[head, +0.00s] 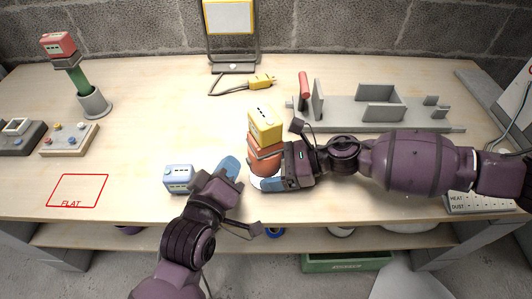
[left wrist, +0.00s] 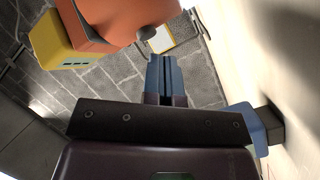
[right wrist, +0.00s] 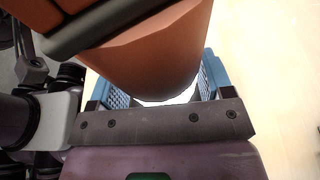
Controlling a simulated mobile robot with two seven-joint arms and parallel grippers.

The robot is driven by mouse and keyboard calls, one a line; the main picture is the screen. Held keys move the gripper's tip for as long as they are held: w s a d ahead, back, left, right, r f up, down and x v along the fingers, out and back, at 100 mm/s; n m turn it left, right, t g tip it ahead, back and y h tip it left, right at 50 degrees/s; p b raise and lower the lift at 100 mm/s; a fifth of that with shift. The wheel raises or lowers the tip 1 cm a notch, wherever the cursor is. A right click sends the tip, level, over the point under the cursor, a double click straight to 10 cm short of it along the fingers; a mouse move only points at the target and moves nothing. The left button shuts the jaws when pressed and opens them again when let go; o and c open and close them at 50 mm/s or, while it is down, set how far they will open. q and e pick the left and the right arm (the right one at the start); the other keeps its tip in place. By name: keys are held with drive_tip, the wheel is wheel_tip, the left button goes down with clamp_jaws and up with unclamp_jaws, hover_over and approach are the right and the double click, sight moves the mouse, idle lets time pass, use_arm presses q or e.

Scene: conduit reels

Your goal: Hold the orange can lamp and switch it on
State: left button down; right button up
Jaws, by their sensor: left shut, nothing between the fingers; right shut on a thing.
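The orange can lamp (head: 264,163) is at the middle of the bench, with a yellow block-shaped top (head: 265,125). My right gripper (head: 262,178) is shut on its orange body; the right wrist view shows the body between blue fingers (right wrist: 165,75). A pale patch shows below the body there; I cannot tell whether it is light or bench. My left gripper (head: 231,166) is shut and empty, just left of the lamp. In the left wrist view, its closed fingertips (left wrist: 160,55) are close to the orange body (left wrist: 120,20); contact is unclear.
A small blue box (head: 178,178) stands close left of my left gripper. A red-topped green device (head: 78,77) stands at left. The front left, around the red-outlined square (head: 77,190), is clear.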

use_arm(q)
drive_tip(key=shift+s+a, duration=0.45)
drive_tip(key=shift+a, duration=0.45)
drive_tip(key=shift+s+a, duration=0.4)
drive_tip(key=shift+a, duration=0.5)
drive_tip(key=shift+s+a, duration=0.45)
drive_tip(key=shift+a, duration=0.45)
use_arm(e)
drive_tip(key=o, duration=1)
drive_tip(key=shift+o, duration=0.2)
